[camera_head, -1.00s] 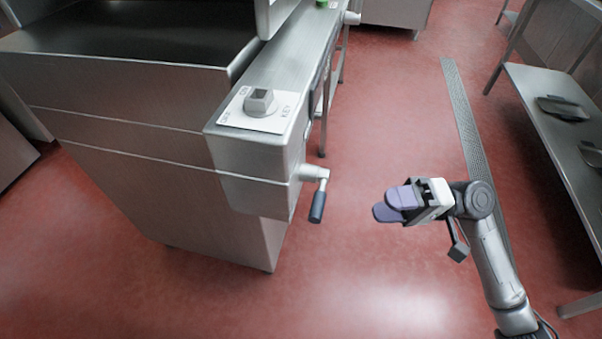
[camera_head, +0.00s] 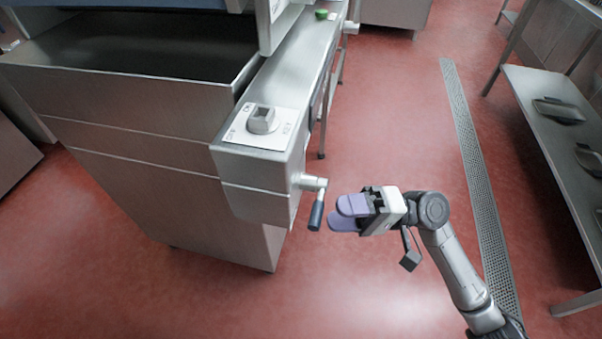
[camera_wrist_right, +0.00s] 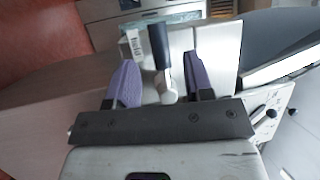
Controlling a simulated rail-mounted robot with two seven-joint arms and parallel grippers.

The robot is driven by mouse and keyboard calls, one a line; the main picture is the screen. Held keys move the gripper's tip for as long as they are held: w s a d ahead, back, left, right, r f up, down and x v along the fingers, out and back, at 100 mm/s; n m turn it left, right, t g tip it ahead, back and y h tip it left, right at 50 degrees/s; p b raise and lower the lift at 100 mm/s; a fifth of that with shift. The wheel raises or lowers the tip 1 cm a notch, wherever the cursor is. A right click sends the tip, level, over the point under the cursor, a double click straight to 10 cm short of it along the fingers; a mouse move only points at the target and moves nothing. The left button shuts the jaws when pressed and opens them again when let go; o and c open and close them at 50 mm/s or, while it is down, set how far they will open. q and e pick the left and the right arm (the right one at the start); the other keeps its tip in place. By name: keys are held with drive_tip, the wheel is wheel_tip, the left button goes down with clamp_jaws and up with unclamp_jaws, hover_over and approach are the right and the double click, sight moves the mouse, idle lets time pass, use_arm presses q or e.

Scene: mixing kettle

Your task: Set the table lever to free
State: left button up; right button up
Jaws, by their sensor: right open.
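The table lever (camera_head: 316,212) is a short crank with a dark handle on a pale metal arm, at the right side of the steel kettle housing. In the head view its handle hangs down, slightly tilted. My right gripper (camera_head: 338,213) is open, with purple fingers pointing left at the handle, just right of it. In the right wrist view the lever (camera_wrist_right: 160,45) appears between the two open fingers (camera_wrist_right: 161,62); I cannot tell whether they touch it. My left gripper is not in view.
A grey rotary knob (camera_head: 262,121) sits on a white plate on top of the housing. The steel kettle body (camera_head: 150,150) fills the left. A steel shelf table (camera_head: 555,140) stands at the right. Red floor (camera_head: 400,120) lies open between them.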

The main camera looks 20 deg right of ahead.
sight(322, 212)
drive_tip(key=p+x, duration=0.1)
drive_tip(key=x, duration=0.3)
drive_tip(key=shift+r+p, duration=0.15)
drive_tip(key=shift+p, duration=0.2)
drive_tip(key=shift+a, duration=0.3)
drive_tip(key=shift+w+a, duration=0.1)
drive_tip(key=shift+a, duration=0.1)
